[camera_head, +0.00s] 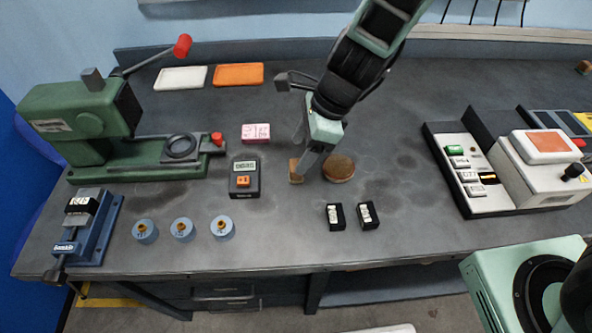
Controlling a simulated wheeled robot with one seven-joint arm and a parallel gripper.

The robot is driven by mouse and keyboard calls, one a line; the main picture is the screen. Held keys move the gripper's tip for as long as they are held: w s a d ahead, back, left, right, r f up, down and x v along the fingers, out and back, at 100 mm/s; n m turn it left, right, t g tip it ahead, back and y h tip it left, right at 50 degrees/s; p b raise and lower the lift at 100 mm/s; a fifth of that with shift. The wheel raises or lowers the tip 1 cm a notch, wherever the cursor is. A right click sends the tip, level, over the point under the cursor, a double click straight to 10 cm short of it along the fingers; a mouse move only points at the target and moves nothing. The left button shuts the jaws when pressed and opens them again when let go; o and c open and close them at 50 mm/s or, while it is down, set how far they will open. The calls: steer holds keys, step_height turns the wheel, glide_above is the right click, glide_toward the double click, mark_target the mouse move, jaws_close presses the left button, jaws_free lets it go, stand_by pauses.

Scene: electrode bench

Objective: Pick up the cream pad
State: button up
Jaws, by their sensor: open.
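My gripper (304,160) reaches down over the middle of the bench, fingers pointing down. It looks open, with nothing clearly held. A small tan block (295,171) lies by the fingertips, partly hidden by a finger; I cannot tell whether they touch. A round brown disc (338,168) lies just right of the fingers. No pad is plainly cream; the closest in colour is a flat cream-white tray or pad (180,78) at the back left, well away from my gripper.
An orange tray (238,74), pink box (256,133) and dark meter (244,179) lie left of my gripper. A green press (85,125) and blue vise (84,228) stand at left. Two black holders (335,217) are in front; a white instrument (545,165) is at right.

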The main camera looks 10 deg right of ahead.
steer(key=x, duration=0.3)
steer(key=b+x, duration=0.1)
steer(key=shift+s+d+f, duration=0.25)
steer(key=shift+d+f, duration=0.05)
steer(key=shift+f, duration=0.05)
steer(key=shift+a+f, duration=0.2)
steer(key=shift+f, duration=0.15)
steer(key=c, duration=1.1)
